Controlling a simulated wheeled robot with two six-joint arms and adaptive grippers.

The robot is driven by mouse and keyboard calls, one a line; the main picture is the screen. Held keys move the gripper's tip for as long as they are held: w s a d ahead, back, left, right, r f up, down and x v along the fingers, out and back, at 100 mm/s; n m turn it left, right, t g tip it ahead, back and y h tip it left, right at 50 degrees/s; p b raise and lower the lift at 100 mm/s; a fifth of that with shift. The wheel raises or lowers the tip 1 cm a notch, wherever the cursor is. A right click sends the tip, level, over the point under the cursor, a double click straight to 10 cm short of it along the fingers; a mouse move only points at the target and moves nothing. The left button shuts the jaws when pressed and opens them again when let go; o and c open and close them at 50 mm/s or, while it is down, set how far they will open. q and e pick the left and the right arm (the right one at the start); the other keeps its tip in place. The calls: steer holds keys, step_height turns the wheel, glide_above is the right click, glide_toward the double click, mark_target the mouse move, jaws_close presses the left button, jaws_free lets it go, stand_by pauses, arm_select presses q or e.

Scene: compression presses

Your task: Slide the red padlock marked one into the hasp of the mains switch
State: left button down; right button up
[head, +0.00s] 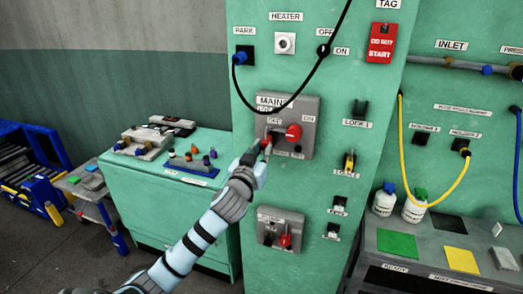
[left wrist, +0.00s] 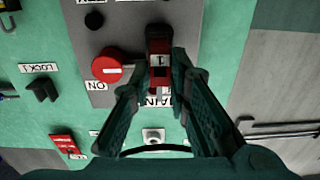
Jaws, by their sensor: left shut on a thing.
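The mains switch is a grey box (head: 311,107) on the green press panel, with a red knob (head: 294,132); the knob also shows in the left wrist view (left wrist: 112,68). My left gripper (head: 258,151) is at the box's lower left side. In the left wrist view it is shut on the red padlock (left wrist: 159,48) marked 1, which lies over the grey plate (left wrist: 190,22) beside the knob. In the head view the padlock is small and mostly hidden by the gripper. I cannot tell whether its shackle is in the hasp. My right gripper is not in view.
The LOCK 1 hook (head: 360,109) is empty; a yellow padlock (head: 349,161) hangs below it. A black cable (head: 315,72) droops across the top of the mains box. Another grey switch box (head: 268,232) sits lower. A green cabinet (head: 165,218) with parts stands left.

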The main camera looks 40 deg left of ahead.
mark_target(266, 145)
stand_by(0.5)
arm_select(q)
steer(key=shift+x, duration=1.8)
steer(key=c, duration=1.4)
jaws_free()
steer(key=shift+c, duration=0.2)
steer(key=shift+s+d, duration=0.15)
steer(key=shift+s, duration=0.15)
steer(key=v, duration=1.1)
steer(key=shift+s, duration=0.1)
